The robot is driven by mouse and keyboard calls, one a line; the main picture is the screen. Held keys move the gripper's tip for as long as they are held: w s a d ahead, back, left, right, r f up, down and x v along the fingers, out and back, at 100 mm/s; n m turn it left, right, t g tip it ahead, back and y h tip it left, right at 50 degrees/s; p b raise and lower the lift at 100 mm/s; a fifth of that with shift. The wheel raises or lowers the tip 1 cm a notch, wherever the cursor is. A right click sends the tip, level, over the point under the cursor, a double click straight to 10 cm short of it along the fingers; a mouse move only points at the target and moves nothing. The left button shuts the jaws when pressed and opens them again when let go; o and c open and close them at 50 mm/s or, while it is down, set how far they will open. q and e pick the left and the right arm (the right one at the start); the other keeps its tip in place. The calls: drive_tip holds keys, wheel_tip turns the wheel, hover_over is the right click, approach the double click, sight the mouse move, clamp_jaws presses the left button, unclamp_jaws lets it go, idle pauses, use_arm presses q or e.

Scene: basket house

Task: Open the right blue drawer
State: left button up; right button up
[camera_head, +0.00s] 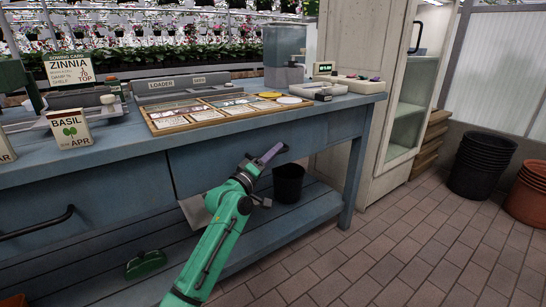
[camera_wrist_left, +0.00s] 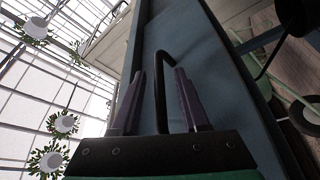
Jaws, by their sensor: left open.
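The right blue drawer (camera_head: 220,162) is set under the tabletop of the blue workbench, and its front looks flush with the bench. My left gripper (camera_head: 268,155), on a green arm, is at the front of this drawer. In the left wrist view, the drawer's black bar handle (camera_wrist_left: 159,95) runs between the two purple fingers of my left gripper (camera_wrist_left: 160,73). The fingers are open, with a gap on each side of the handle. In the head view the gripper hides most of this handle. My right gripper is in neither view.
The left drawer's black handle (camera_head: 38,226) is at the lower left. A lower shelf (camera_head: 310,205) holds a black bucket (camera_head: 288,183). A wooden card tray (camera_head: 225,112) lies on the bench. Black pots (camera_head: 482,165) stand at the right, and the tiled floor before the bench is clear.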

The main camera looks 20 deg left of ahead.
use_arm(q)
clamp_jaws()
idle(1.4)
